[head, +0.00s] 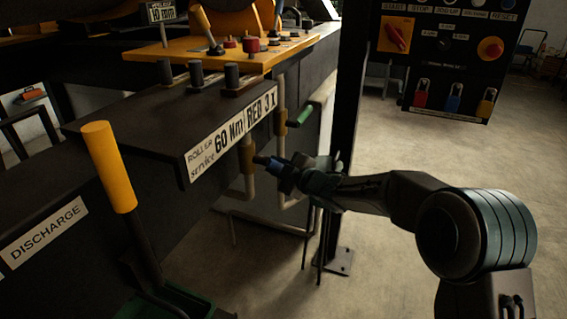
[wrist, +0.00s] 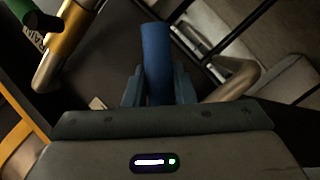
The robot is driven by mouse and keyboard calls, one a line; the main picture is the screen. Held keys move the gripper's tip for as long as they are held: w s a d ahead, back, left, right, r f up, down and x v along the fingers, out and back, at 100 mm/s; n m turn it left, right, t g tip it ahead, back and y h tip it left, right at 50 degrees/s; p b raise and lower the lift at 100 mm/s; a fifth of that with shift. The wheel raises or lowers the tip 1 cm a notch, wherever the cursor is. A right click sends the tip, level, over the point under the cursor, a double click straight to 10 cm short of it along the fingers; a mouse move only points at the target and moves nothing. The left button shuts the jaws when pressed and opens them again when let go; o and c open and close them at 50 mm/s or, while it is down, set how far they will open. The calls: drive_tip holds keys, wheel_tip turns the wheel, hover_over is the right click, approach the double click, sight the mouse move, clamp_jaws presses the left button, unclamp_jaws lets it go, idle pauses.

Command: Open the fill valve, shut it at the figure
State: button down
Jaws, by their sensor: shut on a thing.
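The blue valve handle (head: 274,165) sticks out from a brass valve body (head: 247,154) on a pipe below the machine's dark edge. I take it for the fill valve; no label on it is readable. My gripper (head: 287,171) is shut on the blue handle. In the wrist view, the blue handle (wrist: 156,55) stands between the two fingers of my gripper (wrist: 158,88), and its lower end is hidden by them. I cannot see a gauge or level figure clearly.
A second valve with a green handle (head: 304,115) sits on a pipe just behind. A yellow-gripped lever (head: 109,165) stands at the left near the DISCHARGE label (head: 43,233). A dark post (head: 343,130) rises behind my arm. A control panel (head: 447,62) hangs at upper right.

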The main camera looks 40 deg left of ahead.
drive_tip(key=shift+d+f, duration=0.1)
drive_tip(key=shift+f, duration=0.05)
drive_tip(key=c, duration=1.2)
unclamp_jaws()
drive_tip(key=shift+w, duration=0.1)
drive_tip(key=s+d+r, duration=0.1)
drive_tip(key=d, duration=1.2)
drive_tip(key=shift+s+d+r+b, duration=0.25)
drive_tip(key=shift+d+r+b, duration=0.05)
drive_tip(key=shift+r+b, duration=0.1)
